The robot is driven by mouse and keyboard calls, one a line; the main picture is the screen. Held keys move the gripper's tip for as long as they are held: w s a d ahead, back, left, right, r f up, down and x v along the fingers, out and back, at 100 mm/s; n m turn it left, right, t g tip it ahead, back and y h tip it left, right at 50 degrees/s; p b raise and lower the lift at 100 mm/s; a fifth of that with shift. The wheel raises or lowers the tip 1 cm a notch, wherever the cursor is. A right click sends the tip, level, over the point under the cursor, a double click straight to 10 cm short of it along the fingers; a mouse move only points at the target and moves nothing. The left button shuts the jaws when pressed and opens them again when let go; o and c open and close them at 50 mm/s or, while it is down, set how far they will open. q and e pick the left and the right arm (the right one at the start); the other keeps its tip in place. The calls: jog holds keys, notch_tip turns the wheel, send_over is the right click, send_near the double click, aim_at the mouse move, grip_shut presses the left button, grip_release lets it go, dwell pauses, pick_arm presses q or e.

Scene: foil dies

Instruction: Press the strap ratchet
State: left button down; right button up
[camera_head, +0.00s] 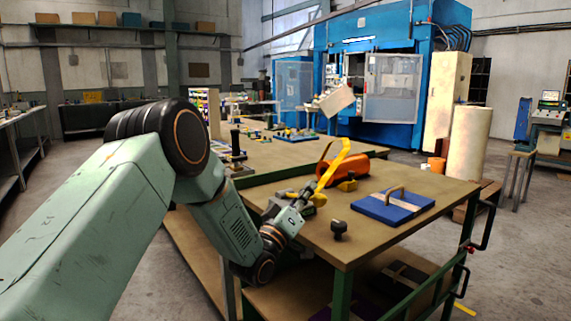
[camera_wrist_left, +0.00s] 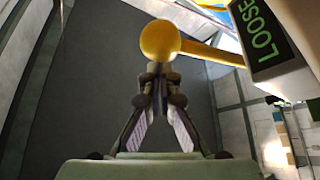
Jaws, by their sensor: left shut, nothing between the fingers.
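The strap ratchet shows in the head view as a yellow lever (camera_head: 333,163) rising beside an orange cylinder (camera_head: 352,170) on the workbench. In the left wrist view a round yellow knob (camera_wrist_left: 160,40) on a yellow bar (camera_wrist_left: 213,53) lies just beyond the fingertips. Whether they touch it I cannot tell. A dark label reading LOOSE (camera_wrist_left: 262,35) is at the upper right there. My left gripper (camera_head: 308,193) is shut and empty, right by the lever's lower end; it also shows in the wrist view (camera_wrist_left: 160,78). My right gripper is not in view.
The wooden workbench (camera_head: 420,190) carries a blue block with a handle (camera_head: 393,205) right of the ratchet and a small black knob (camera_head: 338,228) near the front edge. Smaller parts (camera_head: 290,135) stand farther back. A blue machine (camera_head: 395,80) stands behind the bench.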

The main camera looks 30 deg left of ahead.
pick_arm(q)
jog(key=shift+s+d+f+b, duration=0.2)
jog(key=shift+d+f+b, duration=0.15)
jog(key=shift+f, duration=0.35)
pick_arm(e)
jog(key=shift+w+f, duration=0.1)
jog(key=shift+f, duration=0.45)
pick_arm(q)
jog(key=shift+s+f, duration=0.1)
jog(key=shift+f, duration=0.05)
